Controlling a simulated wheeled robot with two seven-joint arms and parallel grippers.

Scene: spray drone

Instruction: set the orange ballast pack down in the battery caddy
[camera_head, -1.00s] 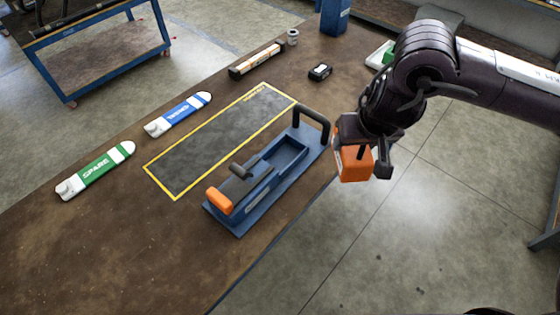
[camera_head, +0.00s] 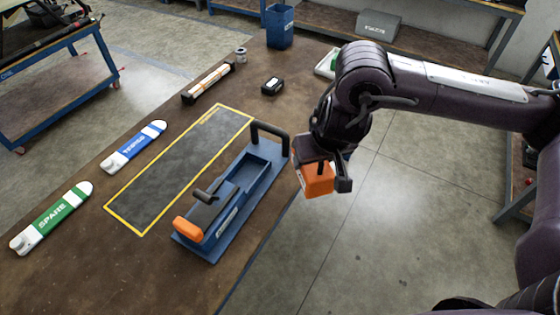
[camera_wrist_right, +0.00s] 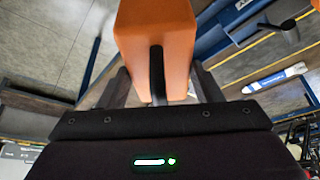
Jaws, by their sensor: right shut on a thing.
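The orange ballast pack (camera_head: 317,180) is held in my right gripper (camera_head: 329,177), off the table's right edge and to the right of the caddy. In the right wrist view the pack (camera_wrist_right: 156,35) sits between the two fingers (camera_wrist_right: 160,88), which are shut on it. The blue battery caddy (camera_head: 262,176) stands on the brown table with a long open tray, a black arched handle at its far end, and a black lever and orange block at its near end. The open tray looks empty. My left gripper is not in view.
A yellow-bordered dark mat (camera_head: 180,165) lies left of the caddy. Green (camera_head: 52,218) and blue (camera_head: 134,147) labelled sticks lie farther left. A long box (camera_head: 207,83), a small black box (camera_head: 272,86) and a metal cylinder (camera_head: 241,54) stand toward the back.

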